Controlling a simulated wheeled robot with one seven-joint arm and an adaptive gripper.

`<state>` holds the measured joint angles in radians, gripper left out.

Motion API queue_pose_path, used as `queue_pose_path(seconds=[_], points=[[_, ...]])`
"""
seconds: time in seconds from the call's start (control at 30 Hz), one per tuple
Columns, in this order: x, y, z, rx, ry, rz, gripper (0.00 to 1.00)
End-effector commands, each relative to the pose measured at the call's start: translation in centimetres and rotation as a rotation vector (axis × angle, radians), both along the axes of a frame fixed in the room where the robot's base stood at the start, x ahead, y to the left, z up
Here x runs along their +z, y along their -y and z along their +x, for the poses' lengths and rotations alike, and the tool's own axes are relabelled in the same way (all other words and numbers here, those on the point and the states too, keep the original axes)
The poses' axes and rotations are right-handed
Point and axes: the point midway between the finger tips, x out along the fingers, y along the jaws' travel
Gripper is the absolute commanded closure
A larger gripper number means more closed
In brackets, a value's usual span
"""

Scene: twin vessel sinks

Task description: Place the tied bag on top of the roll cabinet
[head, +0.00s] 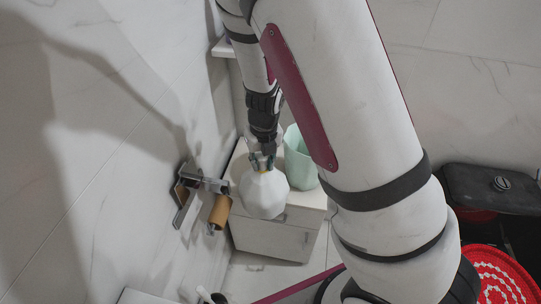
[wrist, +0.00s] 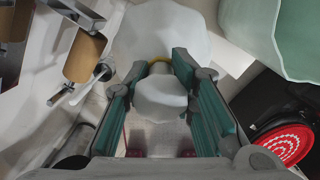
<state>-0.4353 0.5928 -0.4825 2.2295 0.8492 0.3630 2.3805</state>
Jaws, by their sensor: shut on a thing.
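The tied bag (head: 264,196) is a white, faceted bundle with a yellow tie at its neck. My gripper (head: 262,161) comes down from above and is shut on the bag's neck. In the wrist view the fingers (wrist: 160,66) close around the yellow tie, with the knotted top (wrist: 162,98) between them and the wider body (wrist: 165,32) beyond. The roll cabinet (head: 270,240) is a low white box against the wall. In the head view the bag overlaps its top and front edge. I cannot tell whether the bag touches the top.
A pale green bin (head: 300,162) stands close on the bag's right and also shows in the wrist view (wrist: 285,35). A metal wall holder (head: 200,180) with a brown roll (head: 220,211) juts out on the left. A red round mat (head: 500,278) and black case (head: 490,188) lie right.

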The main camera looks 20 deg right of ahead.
Motion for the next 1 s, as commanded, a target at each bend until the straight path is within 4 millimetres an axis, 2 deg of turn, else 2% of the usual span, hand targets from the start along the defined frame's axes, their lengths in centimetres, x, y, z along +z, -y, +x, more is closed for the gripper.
queue_pose_path(seconds=[0.5, 0.6, 0.8, 1.0], points=[[0.0, 1.1, 11.6, -0.001, 0.003, -0.003, 1.00], [0.0, 1.2, 13.0, -0.001, 0.002, -0.003, 1.00], [0.0, 1.3, 14.3, -0.002, 0.002, -0.002, 1.00], [0.0, 1.6, 17.4, -0.001, 0.003, -0.003, 1.00]])
